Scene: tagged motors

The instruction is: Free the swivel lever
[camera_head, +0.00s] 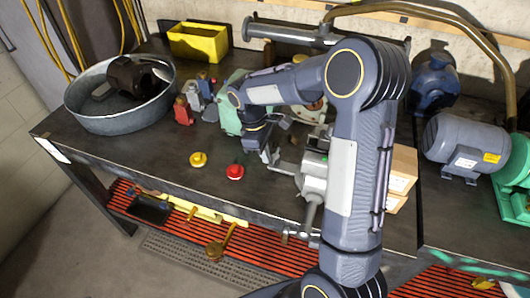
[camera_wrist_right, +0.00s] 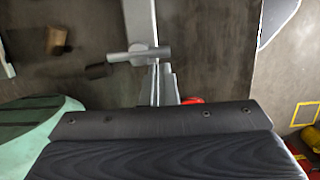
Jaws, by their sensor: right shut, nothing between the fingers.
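A grey metal vise (camera_head: 314,178) stands at the front edge of the bench, partly hidden by my right arm. A lever-like grey bar (camera_head: 286,168) reaches left from it. In the right wrist view a grey T-shaped lever (camera_wrist_right: 140,54) with a dark rod end lies just ahead of my fingers; I take it for the swivel lever. My right gripper (camera_head: 270,158) is shut and empty, pointing down close to this bar. Its fingertips (camera_wrist_right: 163,68) look right beside the lever; I cannot tell whether they touch it. My left gripper is not in view.
A red knob (camera_head: 235,171) and a yellow knob (camera_head: 198,159) lie left of the gripper. A metal tub (camera_head: 115,118), yellow bin (camera_head: 199,42) and green housing (camera_head: 229,119) stand behind. A grey motor (camera_head: 465,146) stands right.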

